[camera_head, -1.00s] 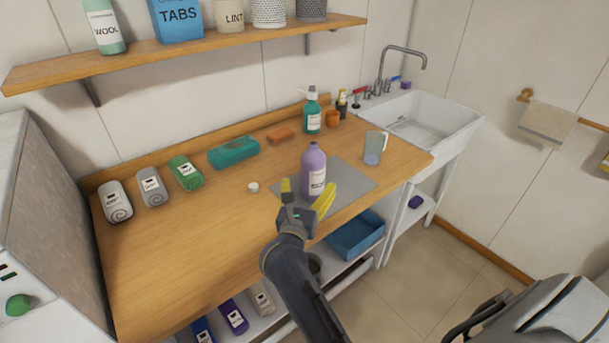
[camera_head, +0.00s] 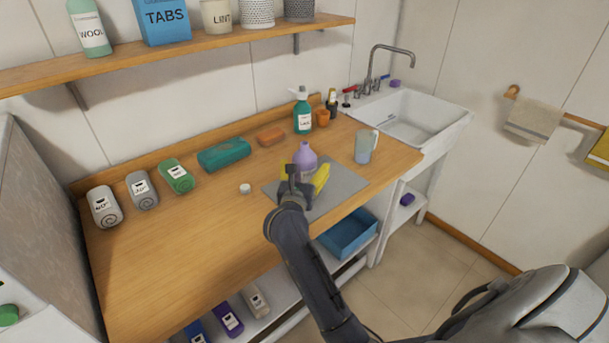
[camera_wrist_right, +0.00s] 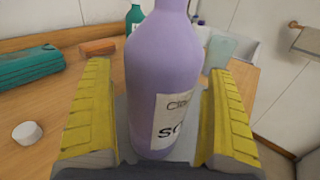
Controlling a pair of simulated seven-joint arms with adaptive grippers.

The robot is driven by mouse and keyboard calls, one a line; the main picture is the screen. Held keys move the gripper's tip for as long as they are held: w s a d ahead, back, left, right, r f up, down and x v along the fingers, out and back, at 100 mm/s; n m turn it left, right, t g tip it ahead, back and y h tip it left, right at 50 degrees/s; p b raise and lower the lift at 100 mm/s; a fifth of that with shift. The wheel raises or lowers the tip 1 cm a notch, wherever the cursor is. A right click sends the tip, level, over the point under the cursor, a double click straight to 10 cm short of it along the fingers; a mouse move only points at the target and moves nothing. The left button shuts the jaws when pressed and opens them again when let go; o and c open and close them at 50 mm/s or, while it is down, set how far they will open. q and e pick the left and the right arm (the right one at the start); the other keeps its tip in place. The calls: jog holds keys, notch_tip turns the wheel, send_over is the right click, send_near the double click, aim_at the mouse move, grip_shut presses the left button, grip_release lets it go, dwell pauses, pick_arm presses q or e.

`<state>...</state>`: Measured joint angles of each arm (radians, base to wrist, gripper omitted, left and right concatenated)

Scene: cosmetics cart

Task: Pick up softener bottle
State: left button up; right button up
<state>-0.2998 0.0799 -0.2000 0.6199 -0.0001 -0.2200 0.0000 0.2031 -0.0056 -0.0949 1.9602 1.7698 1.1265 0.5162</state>
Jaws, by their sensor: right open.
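The softener bottle (camera_head: 305,161) is purple and stands upright on a grey mat (camera_head: 345,184) on the wooden counter. In the right wrist view the bottle (camera_wrist_right: 160,80) stands between the two yellow fingers, its label partly hidden by the right finger. My right gripper (camera_head: 303,180) is open around the bottle, with a visible gap at the left finger; contact on the right side cannot be told. In the head view the gripper hides the bottle's lower part. My left gripper is not in view.
A white cap (camera_head: 245,188) lies left of the mat. A clear cup (camera_head: 366,147) stands right of the bottle. Behind are a green pump bottle (camera_head: 303,115), an orange block (camera_head: 271,137) and a teal pack (camera_head: 223,154). The counter's front left is clear.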

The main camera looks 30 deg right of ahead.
jog(key=shift+r, duration=0.1)
jog(key=c, duration=1.7)
